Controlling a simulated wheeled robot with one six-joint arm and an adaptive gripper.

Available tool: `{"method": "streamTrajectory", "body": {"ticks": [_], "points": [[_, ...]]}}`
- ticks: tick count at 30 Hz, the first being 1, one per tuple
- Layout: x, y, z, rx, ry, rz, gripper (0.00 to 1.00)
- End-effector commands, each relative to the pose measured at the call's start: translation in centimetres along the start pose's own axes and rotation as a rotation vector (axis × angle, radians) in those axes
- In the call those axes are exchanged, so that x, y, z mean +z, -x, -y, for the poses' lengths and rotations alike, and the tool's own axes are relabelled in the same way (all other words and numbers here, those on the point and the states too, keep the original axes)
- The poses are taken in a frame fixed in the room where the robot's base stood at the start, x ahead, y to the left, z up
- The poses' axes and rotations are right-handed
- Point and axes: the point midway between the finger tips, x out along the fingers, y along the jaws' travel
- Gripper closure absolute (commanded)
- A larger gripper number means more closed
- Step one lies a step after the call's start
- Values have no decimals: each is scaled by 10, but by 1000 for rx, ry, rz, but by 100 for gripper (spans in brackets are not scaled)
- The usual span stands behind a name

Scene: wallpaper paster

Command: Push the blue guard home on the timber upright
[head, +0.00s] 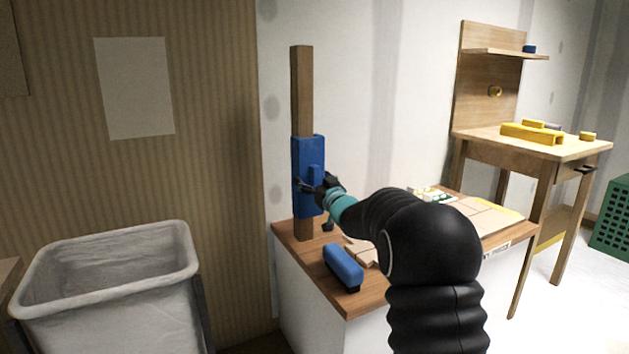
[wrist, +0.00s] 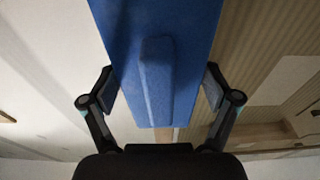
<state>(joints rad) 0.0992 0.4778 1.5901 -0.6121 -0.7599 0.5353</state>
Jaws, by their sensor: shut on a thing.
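The timber upright (head: 302,88) is a brown post standing on the workbench top (head: 355,302) against the pale wall. The blue guard (head: 308,152) sits on the lower middle of the post, with bare timber showing above and a short length below. A raised rib runs along its face. My gripper (head: 312,187) is at the guard's lower half.
A blue block with a dark base (head: 343,265) lies at the bench front, near flat wooden pieces (head: 361,250). A grey bin (head: 110,275) stands left. A wooden table (head: 575,146) with yellow items stands at the right, beside a green crate (head: 610,222).

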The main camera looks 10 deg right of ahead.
Motion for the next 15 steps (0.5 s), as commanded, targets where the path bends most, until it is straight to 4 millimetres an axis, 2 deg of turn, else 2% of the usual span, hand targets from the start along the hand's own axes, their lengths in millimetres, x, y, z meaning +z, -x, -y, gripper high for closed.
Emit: {"method": "streamTrajectory", "body": {"ticks": [15], "points": [[1, -11, 0, 0, 0, 0, 47]]}}
